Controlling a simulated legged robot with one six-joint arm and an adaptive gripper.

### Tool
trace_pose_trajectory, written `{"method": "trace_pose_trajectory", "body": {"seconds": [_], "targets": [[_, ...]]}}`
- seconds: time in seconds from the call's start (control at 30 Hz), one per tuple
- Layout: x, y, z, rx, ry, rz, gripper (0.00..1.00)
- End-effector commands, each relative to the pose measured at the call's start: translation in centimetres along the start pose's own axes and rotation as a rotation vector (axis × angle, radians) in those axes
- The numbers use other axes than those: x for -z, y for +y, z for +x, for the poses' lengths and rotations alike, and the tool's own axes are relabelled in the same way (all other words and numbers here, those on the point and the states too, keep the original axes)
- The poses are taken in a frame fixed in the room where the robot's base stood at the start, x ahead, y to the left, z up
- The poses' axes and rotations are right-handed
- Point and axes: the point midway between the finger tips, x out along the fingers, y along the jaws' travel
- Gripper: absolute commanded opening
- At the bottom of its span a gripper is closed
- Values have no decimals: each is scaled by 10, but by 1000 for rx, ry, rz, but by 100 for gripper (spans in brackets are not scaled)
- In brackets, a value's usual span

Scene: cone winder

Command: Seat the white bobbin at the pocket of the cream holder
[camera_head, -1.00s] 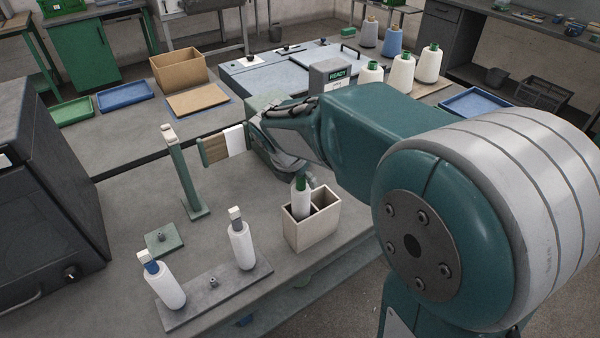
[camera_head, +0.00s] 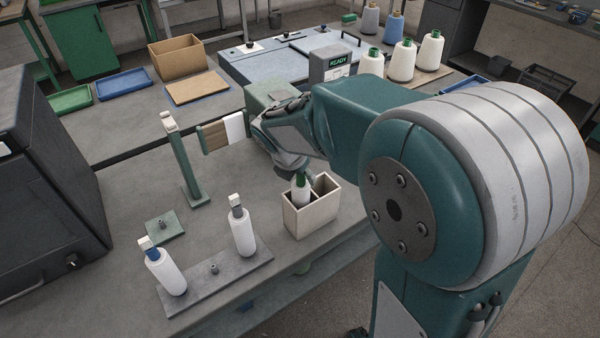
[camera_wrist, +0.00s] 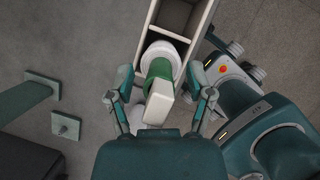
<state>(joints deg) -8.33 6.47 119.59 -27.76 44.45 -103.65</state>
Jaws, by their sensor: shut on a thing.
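The cream holder (camera_head: 308,216) stands on the bench near its front edge. It has two compartments. The white bobbin (camera_head: 299,194), with a green neck, is upright and partly inside the left compartment in the head view; its lower end is hidden by the walls. My gripper (camera_head: 302,173) is above it, shut on its top. In the wrist view my gripper (camera_wrist: 161,96) has a finger on each side of the bobbin's green neck and white tip (camera_wrist: 159,100). The holder (camera_wrist: 190,45) is beyond, its far compartment empty.
Two white bobbins, one blue-necked (camera_head: 166,272) and one grey-necked (camera_head: 242,234), stand on a grey rack (camera_head: 215,279) left of the holder. A green post (camera_head: 183,160) rises behind them. A dark cabinet (camera_head: 45,185) stands far left. Bare bench lies between post and holder.

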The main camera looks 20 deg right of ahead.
Motion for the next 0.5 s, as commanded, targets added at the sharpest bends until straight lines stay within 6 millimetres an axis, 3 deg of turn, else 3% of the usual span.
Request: {"method": "trace_pose_trajectory", "body": {"seconds": [0.5], "targets": [[4, 0, 10, 0, 0, 0, 30]]}}
